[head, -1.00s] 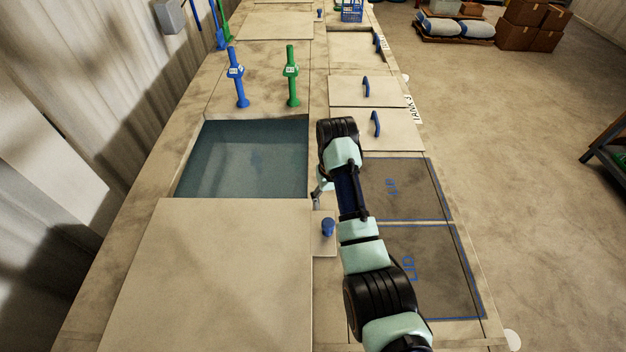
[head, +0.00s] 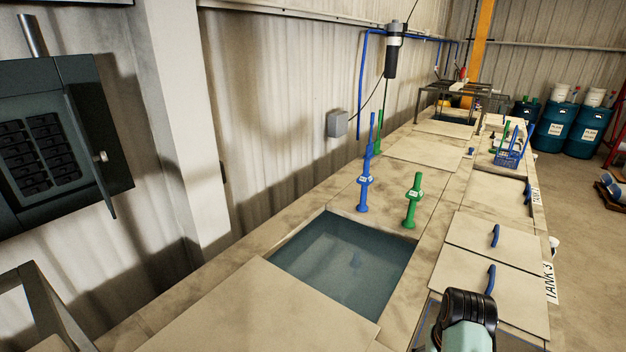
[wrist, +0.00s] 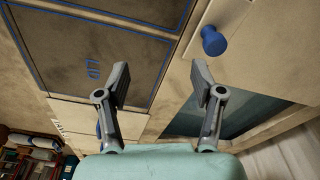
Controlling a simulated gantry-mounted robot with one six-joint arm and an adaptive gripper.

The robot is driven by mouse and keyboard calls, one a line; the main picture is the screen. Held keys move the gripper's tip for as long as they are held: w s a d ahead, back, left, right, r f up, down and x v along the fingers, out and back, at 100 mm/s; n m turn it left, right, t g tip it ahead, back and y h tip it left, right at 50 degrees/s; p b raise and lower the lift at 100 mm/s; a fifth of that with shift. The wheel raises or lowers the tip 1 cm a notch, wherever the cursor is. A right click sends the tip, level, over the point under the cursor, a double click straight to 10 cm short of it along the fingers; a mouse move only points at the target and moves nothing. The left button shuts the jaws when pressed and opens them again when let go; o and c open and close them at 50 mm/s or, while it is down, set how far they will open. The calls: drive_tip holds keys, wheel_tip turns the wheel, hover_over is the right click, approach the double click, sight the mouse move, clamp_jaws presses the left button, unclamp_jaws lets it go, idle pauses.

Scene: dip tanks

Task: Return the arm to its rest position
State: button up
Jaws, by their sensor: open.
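My gripper (wrist: 161,88) shows in the wrist view with its two fingers well apart and nothing between them. It hangs above the tank bench, near a dark panel marked LID (wrist: 92,45) and a blue knob (wrist: 213,41). In the head view only part of my arm shows at the bottom right, beside the open tank; the gripper itself is hidden there.
The open tank (head: 346,258) holds dark liquid. A blue post (head: 364,185) and a green post (head: 412,200) stand behind it. Closed covers with blue handles (head: 494,236) lie to the right. A blue basket (head: 508,158) stands farther back.

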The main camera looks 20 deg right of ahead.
drive_tip(key=w+a+r+n+t+h+p, duration=0.1)
drive_tip(key=w+a+r+n+t, duration=0.15)
drive_tip(key=a, duration=0.65)
drive_tip(key=w+a+r+n+t, duration=0.1)
drive_tip(key=w+a+t, duration=0.2)
drive_tip(key=a, duration=0.6)
drive_tip(key=s+a+r+n+t+y, duration=0.1)
drive_tip(key=s+a+r+t, duration=0.2)
drive_tip(key=a+r, duration=0.3)
drive_tip(key=s+a+r+n+t+p, duration=0.1)
drive_tip(key=s+a+r+n+t, duration=0.1)
drive_tip(key=s+a+r, duration=0.4)
drive_tip(key=a+t, duration=0.1)
drive_tip(key=a, duration=0.4)
drive_tip(key=shift+s+a+y, duration=0.15)
drive_tip(key=shift+s+y, duration=0.05)
drive_tip(key=shift+y, duration=0.2)
